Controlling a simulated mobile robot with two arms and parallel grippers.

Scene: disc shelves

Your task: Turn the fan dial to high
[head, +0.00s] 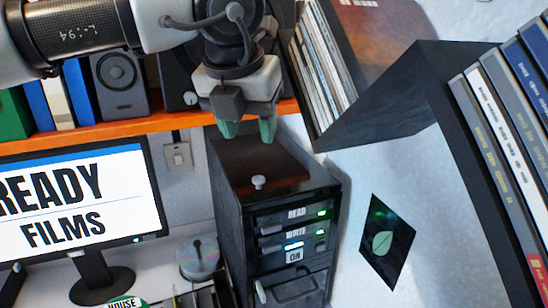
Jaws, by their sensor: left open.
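A small pale knob (258,181) stands on the brown top of a black tower unit (232,205), near its front edge. It is the likeliest fan dial in the head view, but I can read no speed marks around it and cannot tell its setting. My left gripper (247,131) comes in from the upper left and points down above the back part of the tower top. Its two green fingertips are apart with nothing between them. They are apart from the knob, which shows below them in the picture. My right gripper is not in view.
An orange shelf (150,126) with books and a grey speaker (118,78) lies left of the gripper. A dark slanted case of discs or records (378,105) rises close on the right. A monitor (80,215) stands lower left. The tower front has lit READ and WRITE rows.

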